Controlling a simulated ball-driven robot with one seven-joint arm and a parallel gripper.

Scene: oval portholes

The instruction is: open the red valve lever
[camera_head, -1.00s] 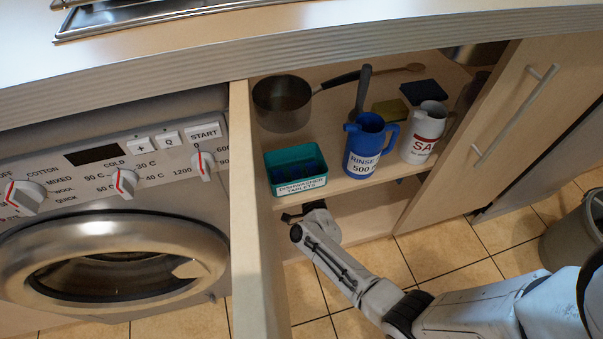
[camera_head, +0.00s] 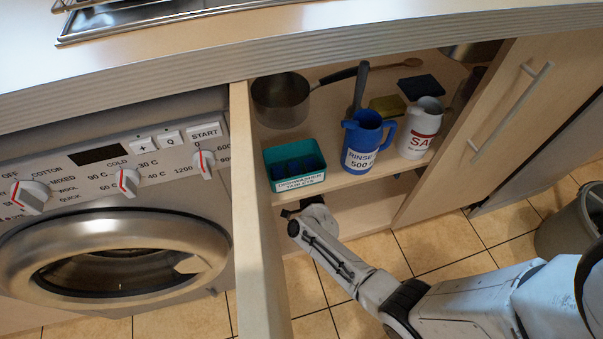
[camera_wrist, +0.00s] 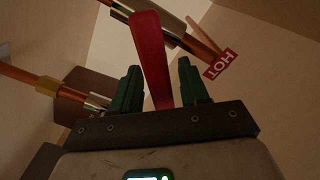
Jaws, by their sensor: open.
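The red valve lever (camera_wrist: 150,58) shows in the wrist view as a long flat red bar, running from the top middle down between my fingers. My gripper (camera_wrist: 160,85) is open, with one green finger on each side of the lever. Gaps show between the lever and both fingers. The lever's lower end is hidden behind the gripper body. A brass fitting on a copper pipe (camera_wrist: 198,38) is at the lever's upper end. In the head view my gripper (camera_head: 292,210) is inside the lower cupboard, mostly hidden under the shelf, and the lever is not visible there.
A red HOT tag (camera_wrist: 220,64) hangs right of the lever. Another copper pipe (camera_wrist: 25,78) is at the left. The open cupboard door (camera_head: 258,220) stands close left of my arm. A teal tablet box (camera_head: 296,165) and blue jug (camera_head: 367,140) stand on the shelf above.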

